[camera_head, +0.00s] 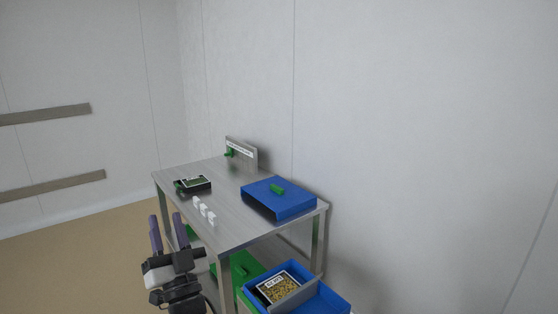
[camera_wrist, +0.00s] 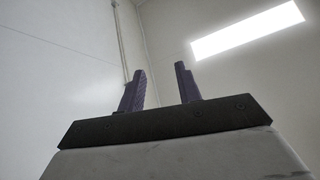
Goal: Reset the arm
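My gripper (camera_head: 168,234) is in front of the left part of the table in the head view, with its two purple fingers pointing up. In the wrist view the fingers (camera_wrist: 160,88) stand apart with nothing between them. The wrist view looks up at bare walls and a bright ceiling light. My gripper looks apart from everything on the table.
A grey metal table (camera_head: 232,234) stands against the wall. It bears a blue box with a green handle (camera_head: 280,199), a black tray (camera_head: 194,184), several white blocks (camera_head: 204,210) and a small sign (camera_head: 241,150). A blue bin (camera_head: 335,299) holding a labelled tray (camera_head: 280,287) is at lower right.

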